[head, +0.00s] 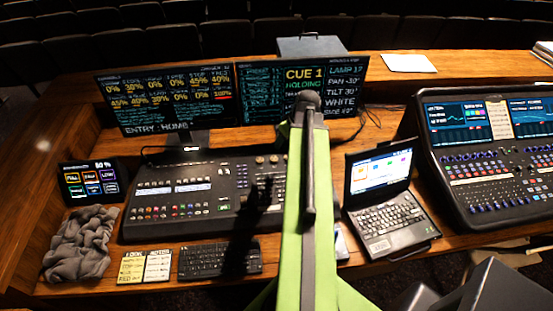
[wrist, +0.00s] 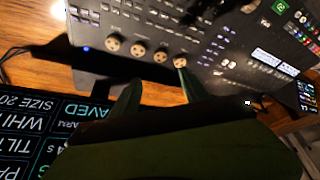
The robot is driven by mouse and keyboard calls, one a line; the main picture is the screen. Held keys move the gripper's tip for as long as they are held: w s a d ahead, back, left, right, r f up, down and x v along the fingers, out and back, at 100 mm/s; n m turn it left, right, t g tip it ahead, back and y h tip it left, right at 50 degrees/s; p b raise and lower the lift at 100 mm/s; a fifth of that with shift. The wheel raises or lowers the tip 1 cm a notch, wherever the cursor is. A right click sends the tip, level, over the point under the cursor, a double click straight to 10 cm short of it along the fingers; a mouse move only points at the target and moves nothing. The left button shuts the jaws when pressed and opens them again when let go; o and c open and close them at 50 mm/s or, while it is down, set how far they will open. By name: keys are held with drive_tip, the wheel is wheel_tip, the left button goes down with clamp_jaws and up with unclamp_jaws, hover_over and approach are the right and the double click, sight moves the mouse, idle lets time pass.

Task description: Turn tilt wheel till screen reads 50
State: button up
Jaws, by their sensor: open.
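The right monitor (head: 342,72) reads CUE 1, HOLDING, PAN -10, TILT 30 and WHITE in the head view. Part of it shows upside down in the wrist view (wrist: 25,135), with the tilt number not visible. The lighting console (head: 205,190) has a row of several cream wheels along its back edge. In the wrist view the wheels run from the left wheel (wrist: 113,43) to the right wheel (wrist: 180,61). Their labels are too small to read. My gripper (wrist: 158,90) is open and empty, its right fingertip close to the rightmost wheel. Contact cannot be told.
A laptop (head: 385,195) and a sound mixer (head: 490,165) stand at right. A small touch panel (head: 90,181), a grey cloth (head: 78,245) and a keyboard (head: 220,259) lie left and in front.

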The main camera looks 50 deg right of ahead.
sight(274, 159)
drive_tip(key=b+x, duration=1.3)
drive_tip(key=x, duration=0.2)
drive_tip(key=shift+f, duration=0.25)
drive_tip(key=shift+r, duration=0.1)
